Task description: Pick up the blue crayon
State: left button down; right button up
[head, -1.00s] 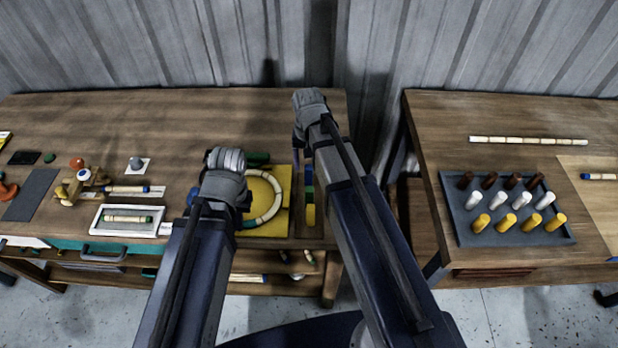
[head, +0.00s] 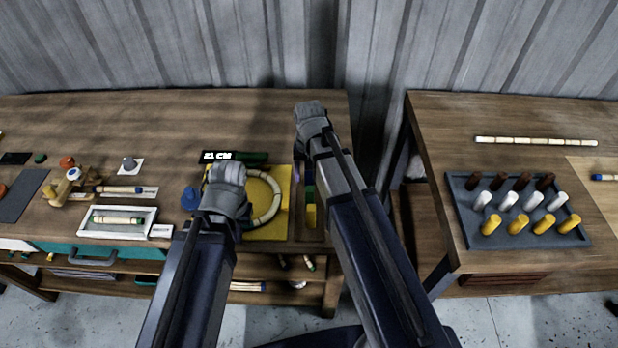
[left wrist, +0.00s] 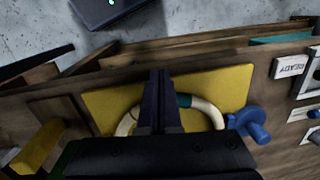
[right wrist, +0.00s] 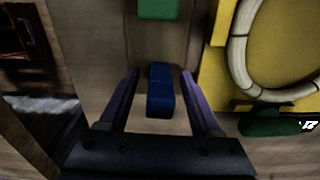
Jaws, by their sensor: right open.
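The blue crayon (right wrist: 160,90) is a short, thick blue piece. In the right wrist view it lies on a wooden strip between the two fingers of my right gripper (right wrist: 160,74), with a gap on both sides. My right gripper is open and holds nothing. A green crayon (right wrist: 158,9) lies beyond it; it also shows in the head view (head: 310,192), with a yellow crayon (head: 311,215) nearer me. My left gripper (left wrist: 160,72) is shut over the yellow board, its fingers together above the pale ring (left wrist: 206,112). I cannot see anything held in it.
The yellow board (head: 268,232) with the ring lies just left of the crayon strip. A dark green piece (right wrist: 272,122) lies near my right gripper. A blue knobbed object (head: 190,199) sits left of the board. The right table holds a peg tray (head: 476,236). A gap separates the tables.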

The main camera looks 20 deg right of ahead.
grip_shut()
dwell(0.3)
pick_arm(q)
jog(key=shift+r, duration=0.15)
pick_arm(e)
jog(key=shift+r, duration=0.15)
